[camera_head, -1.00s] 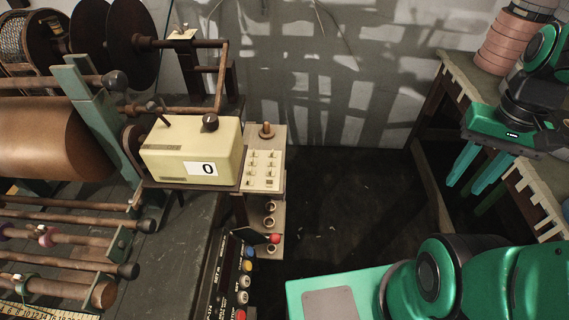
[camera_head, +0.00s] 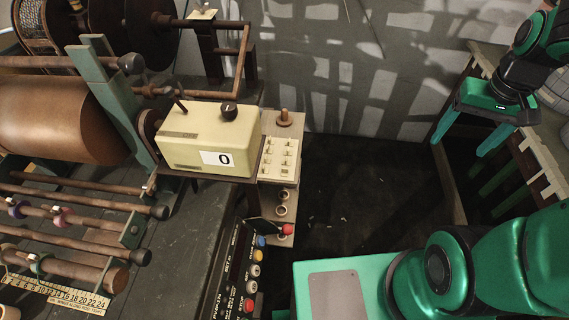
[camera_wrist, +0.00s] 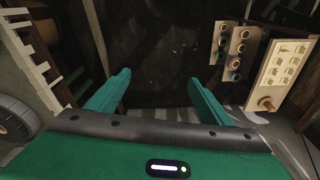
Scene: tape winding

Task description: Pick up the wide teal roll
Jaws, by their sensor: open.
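I cannot make out the wide teal roll in either view. My gripper (camera_head: 460,148) is at the right in the head view, its two green fingers pointing down beside the edge of the right-hand table. The fingers are apart with nothing between them. The wrist view also shows my gripper (camera_wrist: 158,78) open and empty, above dark floor.
The right-hand table (camera_head: 550,120) has a notched edge close to my gripper; a pale grey roll (camera_wrist: 14,143) shows there in the wrist view. The winding machine (camera_head: 60,120) with its cream counter box (camera_head: 205,140) stands left.

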